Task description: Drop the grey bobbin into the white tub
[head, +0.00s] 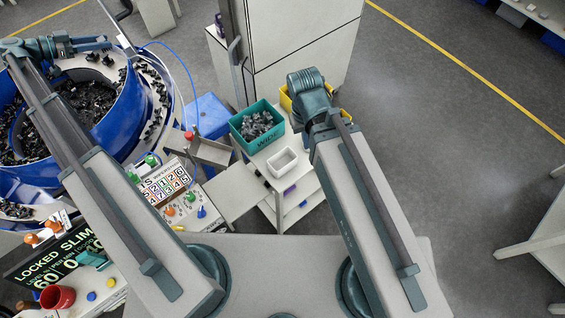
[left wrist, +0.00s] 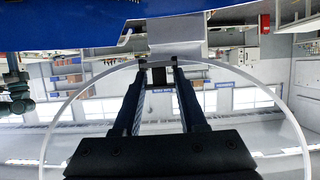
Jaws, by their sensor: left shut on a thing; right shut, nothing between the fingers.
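My left gripper (head: 107,43) is at the upper left, over the blue bowl and far left of the tub. In the left wrist view its fingers (left wrist: 159,68) are closed on a small dark grey thing (left wrist: 160,77). I take this for the grey bobbin, though its shape is hard to make out. My right arm reaches up just right of the tub. The fingers of my right gripper are hidden behind its wrist.
The big blue bowl (head: 118,122) holds many black parts. A teal bin (head: 240,122) of grey parts stands behind the tub, and a yellow bin (head: 286,102) is partly behind my right wrist. A control panel (head: 170,190) lies left of the stand. A cabinet (head: 300,40) rises behind.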

